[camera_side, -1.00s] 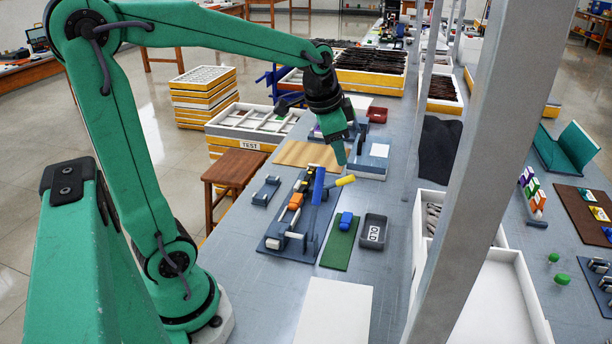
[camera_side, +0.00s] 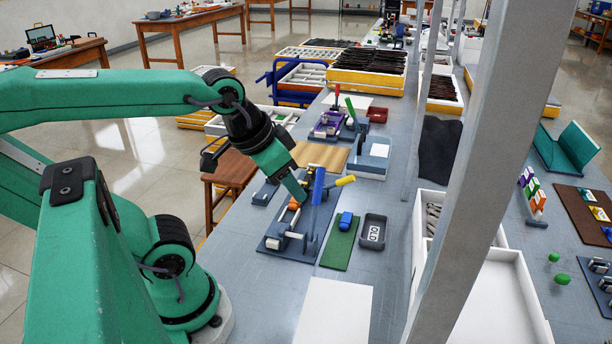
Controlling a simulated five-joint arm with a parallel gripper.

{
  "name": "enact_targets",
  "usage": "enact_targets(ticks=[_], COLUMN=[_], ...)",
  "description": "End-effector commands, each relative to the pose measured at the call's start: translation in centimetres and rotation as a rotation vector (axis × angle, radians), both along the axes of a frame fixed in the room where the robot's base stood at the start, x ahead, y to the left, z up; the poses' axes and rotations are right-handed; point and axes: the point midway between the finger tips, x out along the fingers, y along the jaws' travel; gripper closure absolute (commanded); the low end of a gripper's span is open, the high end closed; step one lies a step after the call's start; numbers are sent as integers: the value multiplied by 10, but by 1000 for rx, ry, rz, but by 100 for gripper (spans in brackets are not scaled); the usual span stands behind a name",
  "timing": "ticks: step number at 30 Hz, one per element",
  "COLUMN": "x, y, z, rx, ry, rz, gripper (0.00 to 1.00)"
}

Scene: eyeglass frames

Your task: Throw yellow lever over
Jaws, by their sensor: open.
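The yellow lever (camera_side: 344,181) sticks out to the right from a fixture, tilted slightly upward. The fixture stands on a dark blue base plate (camera_side: 272,244). A blue lever (camera_side: 318,186) stands nearly upright just left of the yellow one. An orange part (camera_side: 294,204) sits on the same fixture. My gripper (camera_side: 303,197) is open, pointing down and to the right, with its tip beside the orange part and left of the blue lever. It is apart from the yellow lever. Whether the tip touches the fixture cannot be told.
A green mat (camera_side: 339,255) with a blue block (camera_side: 345,221) and a grey tray (camera_side: 372,232) lie to the right. Behind is a purple fixture (camera_side: 326,127) with red and green levers. A white sheet (camera_side: 334,312) lies in front. A grey post (camera_side: 478,160) stands at right.

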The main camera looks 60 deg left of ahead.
Motion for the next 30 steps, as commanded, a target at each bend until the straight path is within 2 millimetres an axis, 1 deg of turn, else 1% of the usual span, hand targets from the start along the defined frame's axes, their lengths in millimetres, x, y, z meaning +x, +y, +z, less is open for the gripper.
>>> enact_targets(ticks=[8, 11, 14, 17, 23, 30], x=[2, 8, 18, 32, 67, 111], y=[1, 3, 6, 11, 24, 46], z=[1, 3, 6, 9, 14, 10], rx=[4, 13, 30, 51, 100, 152], ry=[4, 13, 26, 45, 91, 148], rz=[-3, -14, -34, -62, -134, -226], gripper=[59, 59, 59, 59, 59, 59])
